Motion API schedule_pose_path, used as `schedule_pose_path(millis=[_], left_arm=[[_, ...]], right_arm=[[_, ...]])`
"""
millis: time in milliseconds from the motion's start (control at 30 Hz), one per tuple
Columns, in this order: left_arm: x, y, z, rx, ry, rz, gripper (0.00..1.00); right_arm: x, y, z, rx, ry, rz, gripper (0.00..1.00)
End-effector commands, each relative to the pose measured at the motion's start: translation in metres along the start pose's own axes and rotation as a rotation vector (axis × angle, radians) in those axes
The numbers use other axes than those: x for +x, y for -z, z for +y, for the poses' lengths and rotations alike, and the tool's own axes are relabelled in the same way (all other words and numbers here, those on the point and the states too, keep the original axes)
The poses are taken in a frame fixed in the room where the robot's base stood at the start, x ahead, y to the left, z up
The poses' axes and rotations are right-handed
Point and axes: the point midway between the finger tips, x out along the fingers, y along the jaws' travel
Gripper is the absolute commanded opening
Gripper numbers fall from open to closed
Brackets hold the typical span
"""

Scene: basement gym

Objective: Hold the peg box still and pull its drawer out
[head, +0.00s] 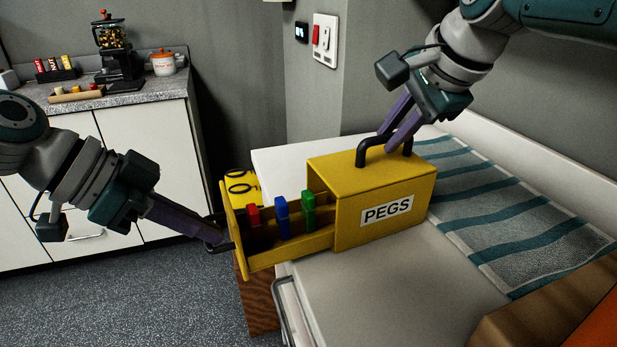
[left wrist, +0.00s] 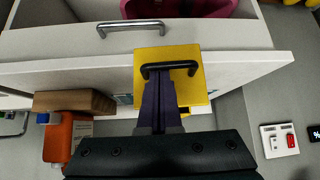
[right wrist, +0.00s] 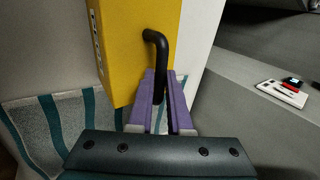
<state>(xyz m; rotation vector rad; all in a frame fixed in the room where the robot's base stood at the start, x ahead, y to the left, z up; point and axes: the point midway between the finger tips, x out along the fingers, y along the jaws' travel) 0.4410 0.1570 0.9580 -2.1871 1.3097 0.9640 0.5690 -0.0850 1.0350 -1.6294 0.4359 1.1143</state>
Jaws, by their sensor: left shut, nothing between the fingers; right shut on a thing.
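The yellow peg box (head: 345,209), labelled PEGS, stands on the white top. Its drawer (head: 290,252) is slid far out to the left, past the edge of the top, with a red, a blue and a green peg (head: 308,208) inside. My right gripper (head: 392,146) is shut on the black handle (head: 364,152) on top of the box; that handle also shows in the right wrist view (right wrist: 157,45). My left gripper (head: 222,243) is shut and empty at the drawer front, its tips close by the black drawer handle (left wrist: 168,66). I cannot tell whether they touch it.
A striped teal cloth (head: 480,200) lies right of the box. A wooden block (head: 545,305) is at the front right. A metal bar handle (head: 285,310) sits below the top's edge. A counter (head: 120,98) with jars stands at the back left. Bare white top lies in front of the box.

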Motion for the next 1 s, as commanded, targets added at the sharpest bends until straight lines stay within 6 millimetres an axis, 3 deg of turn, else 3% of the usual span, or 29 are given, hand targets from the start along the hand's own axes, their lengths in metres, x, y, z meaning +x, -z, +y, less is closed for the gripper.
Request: schedule_pose_path(millis=[467, 833, 1000], left_arm=[[-0.006, -0.002, -0.001, 0.001, 0.002, 0.001, 0.0], [-0.074, -0.003, -0.001, 0.003, 0.003, -0.003, 0.0], [-0.096, -0.003, 0.0, 0.001, 0.001, -0.003, 0.0]], right_arm=[[-0.001, 0.001, -0.002, 0.001, 0.004, 0.001, 0.0], [-0.001, 0.0, -0.001, 0.001, 0.003, 0.0, 0.0], [-0.001, 0.0, -0.001, 0.001, 0.003, 0.0, 0.0]])
